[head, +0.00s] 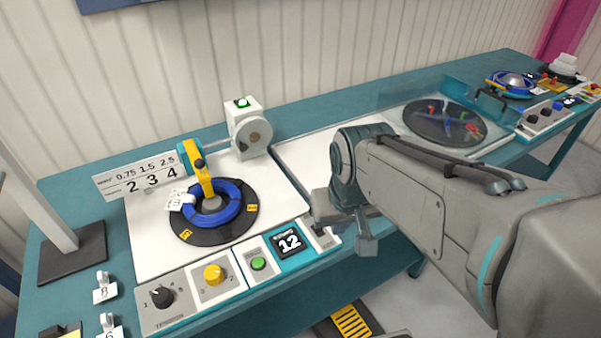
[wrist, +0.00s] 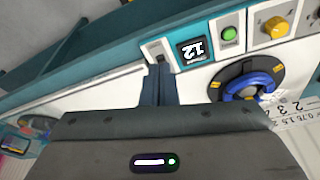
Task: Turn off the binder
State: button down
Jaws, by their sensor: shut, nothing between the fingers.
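The machine that I take to be the binder has a white bed (head: 150,235) with a blue coil (head: 233,205) on a black disc under a yellow arm (head: 203,176). Its front panel holds a black knob (head: 162,296), a yellow knob (head: 213,275), a green button (head: 258,264), a display reading 12 (head: 289,242) and a narrow white switch plate (head: 325,238). In the wrist view, my gripper (wrist: 158,70) is shut and empty, its tips at the switch plate (wrist: 156,48) beside the display (wrist: 194,50). The fingers partly hide the plate; contact and switch position cannot be told.
A second station with a dark round disc (head: 445,122) under a clear cover stands to the right. Numbered tags (head: 104,287) lie at the left on the teal table (head: 75,195). My arm covers the middle right. A grey post base (head: 75,252) stands at far left.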

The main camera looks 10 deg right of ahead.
jog(key=w+f, duration=0.2)
jog(key=w, duration=0.9)
jog(key=w+a+f+n+g, duration=0.1)
jog(key=w+f, duration=0.2)
jog(key=w, duration=0.8)
jog(key=shift+w+a+f+g, duration=0.2)
jog(key=shift+w+a+g, duration=0.05)
jog(key=shift+g, duration=0.05)
jog(key=f, duration=0.3)
jog(key=f+p, duration=0.1)
jog(key=f, duration=0.3)
jog(key=w+f, duration=0.1)
jog(key=f, duration=0.2)
jog(key=shift+d+f, duration=0.15)
jog(key=shift+f, duration=0.05)
jog(key=s, duration=0.1)
jog(key=s+r+p, duration=0.1)
jog(key=s, duration=0.1)
jog(key=shift+s+d+r, duration=0.2)
jog(key=shift+d+r, duration=0.05)
jog(key=shift+s, duration=0.25)
jog(key=shift+a+n, duration=0.1)
jog(key=shift+n, duration=0.2)
